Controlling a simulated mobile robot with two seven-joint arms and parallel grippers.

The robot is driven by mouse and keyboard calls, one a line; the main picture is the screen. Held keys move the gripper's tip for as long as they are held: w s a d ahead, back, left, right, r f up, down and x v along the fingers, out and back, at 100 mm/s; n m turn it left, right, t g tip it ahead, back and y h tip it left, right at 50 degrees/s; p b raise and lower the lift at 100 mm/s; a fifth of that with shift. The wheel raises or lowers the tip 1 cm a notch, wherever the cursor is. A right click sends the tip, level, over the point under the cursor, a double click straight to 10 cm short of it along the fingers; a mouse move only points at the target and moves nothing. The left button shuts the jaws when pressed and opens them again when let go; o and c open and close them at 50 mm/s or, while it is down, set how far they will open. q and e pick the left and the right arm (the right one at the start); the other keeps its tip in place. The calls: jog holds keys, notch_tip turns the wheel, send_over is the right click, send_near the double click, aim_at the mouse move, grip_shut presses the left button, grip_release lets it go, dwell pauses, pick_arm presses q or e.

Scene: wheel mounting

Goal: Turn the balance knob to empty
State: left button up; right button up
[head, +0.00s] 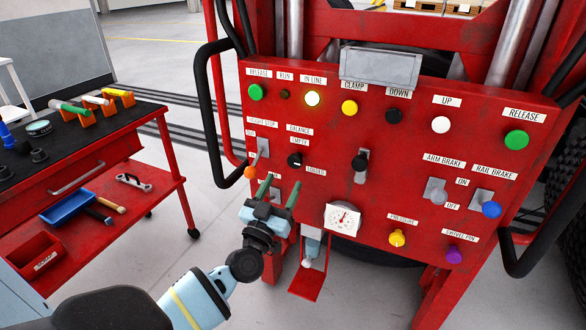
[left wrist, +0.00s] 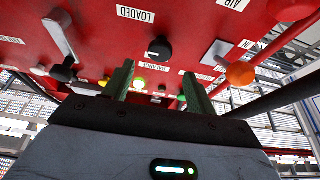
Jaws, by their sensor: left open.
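The balance knob (head: 295,160) is a small black knob on the red panel (head: 330,120), with the EMPTY label (head: 300,141) above it and the LOADED label (head: 316,172) at its lower right. A small white mark shows on the knob; its exact direction is hard to tell. My left gripper (head: 279,191) is open and empty, just below the knob and apart from it, its green fingers pointing up toward the panel. In the left wrist view the knob (left wrist: 160,48) shows beyond the gap between the fingers (left wrist: 158,72). My right gripper is out of view.
A lever with an orange ball (head: 250,172) is left of the knob, and a black-knobbed lever (head: 359,162) is to its right. A round gauge (head: 343,218) is at the lower right. A black handle bar (head: 211,120) edges the panel. A tool cart (head: 150,150) stands left.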

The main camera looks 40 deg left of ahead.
aim_at(294, 162)
pick_arm(q)
jog(key=x, duration=0.5)
jog(key=shift+f, duration=0.1)
jog(key=shift+w+r, duration=0.25)
jog(key=shift+w, duration=0.3)
jog(key=shift+c, duration=0.4)
jog(key=c, duration=0.9)
